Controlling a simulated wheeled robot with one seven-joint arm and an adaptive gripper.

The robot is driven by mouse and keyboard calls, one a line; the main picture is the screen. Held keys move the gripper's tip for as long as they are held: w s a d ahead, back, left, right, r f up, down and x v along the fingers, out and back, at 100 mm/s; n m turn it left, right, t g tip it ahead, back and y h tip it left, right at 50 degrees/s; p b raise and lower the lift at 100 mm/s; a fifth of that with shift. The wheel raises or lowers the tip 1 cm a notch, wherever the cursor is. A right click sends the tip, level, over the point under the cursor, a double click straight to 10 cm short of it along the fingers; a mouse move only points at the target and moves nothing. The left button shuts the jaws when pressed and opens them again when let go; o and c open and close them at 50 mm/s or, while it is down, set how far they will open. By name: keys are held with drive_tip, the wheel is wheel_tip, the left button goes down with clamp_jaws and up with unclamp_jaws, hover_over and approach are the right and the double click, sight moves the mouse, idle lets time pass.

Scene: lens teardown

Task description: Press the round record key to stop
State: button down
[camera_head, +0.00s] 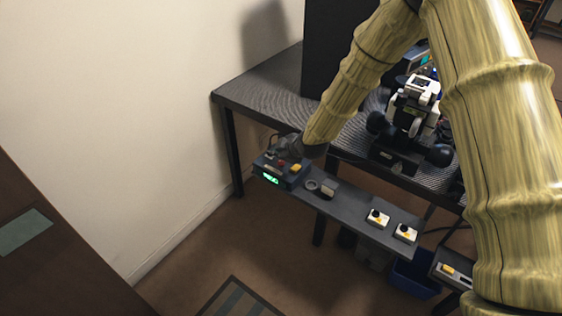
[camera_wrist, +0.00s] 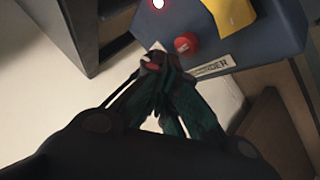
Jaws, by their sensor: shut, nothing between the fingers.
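A blue-grey recorder box (camera_head: 266,180) with a lit green display (camera_head: 271,179) sits at the left end of the narrow shelf. On its top are a small red key (camera_head: 281,163) and a yellow key (camera_head: 296,168). The wrist view shows the round red key (camera_wrist: 186,43) close up, with the yellow key (camera_wrist: 230,14) beyond it and a label ending in "DER" (camera_wrist: 212,65). My gripper (camera_wrist: 152,59) is shut and empty, its tips just left of and below the red key in that view. I cannot tell whether they touch the box.
The shelf (camera_head: 345,207) also holds a dark ring-shaped part (camera_head: 328,190) and two white switch boxes (camera_head: 377,217) (camera_head: 405,233). A table (camera_head: 262,90) with a black-and-white device (camera_head: 413,105) stands behind. A blue bin (camera_head: 413,277) is below right. The wall is at left.

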sight(279, 163)
drive_tip(key=shift+f, duration=0.4)
drive_tip(key=shift+f+b, duration=0.3)
drive_tip(key=shift+f, duration=0.15)
idle(0.8)
drive_tip(key=shift+r, duration=0.1)
drive_tip(key=shift+r+p, duration=0.55)
drive_tip(key=shift+r, duration=0.3)
wheel_tip(279, 163, up, 6)
drive_tip(key=p, duration=0.3)
drive_tip(key=shift+p, duration=0.3)
